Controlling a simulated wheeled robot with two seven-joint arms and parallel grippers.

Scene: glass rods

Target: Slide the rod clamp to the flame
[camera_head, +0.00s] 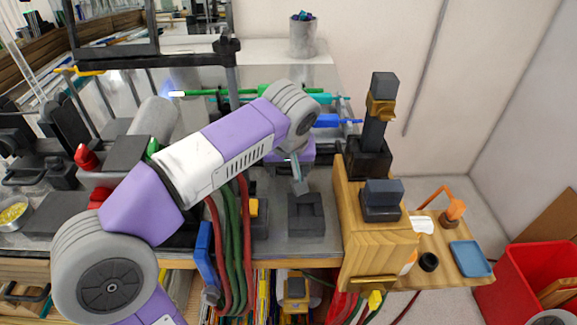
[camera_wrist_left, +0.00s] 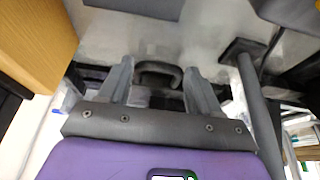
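A green glass rod (camera_head: 205,93) lies level at the back of the bench, its pale tip at a faint blue glow that looks like the flame (camera_head: 167,90). A grey cylinder (camera_head: 154,118) stands just in front of the glow. My left gripper (camera_head: 301,187) points down over the bench, right of the flame and in front of the rods. In the left wrist view its two fingers (camera_wrist_left: 158,84) are apart, with a dark rounded part (camera_wrist_left: 158,70) showing between or beyond them; contact is unclear. I cannot make out the rod clamp for certain; my arm covers part of the bench. My right gripper is not in view.
Cyan and blue rods (camera_head: 328,121) lie near the green one. A dark upright post (camera_head: 232,75) stands behind my arm. A dark square block (camera_head: 306,214) is on the bench below the gripper. A wooden stand (camera_head: 375,245) with dark fixtures is at right. Red and green hoses hang in front.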

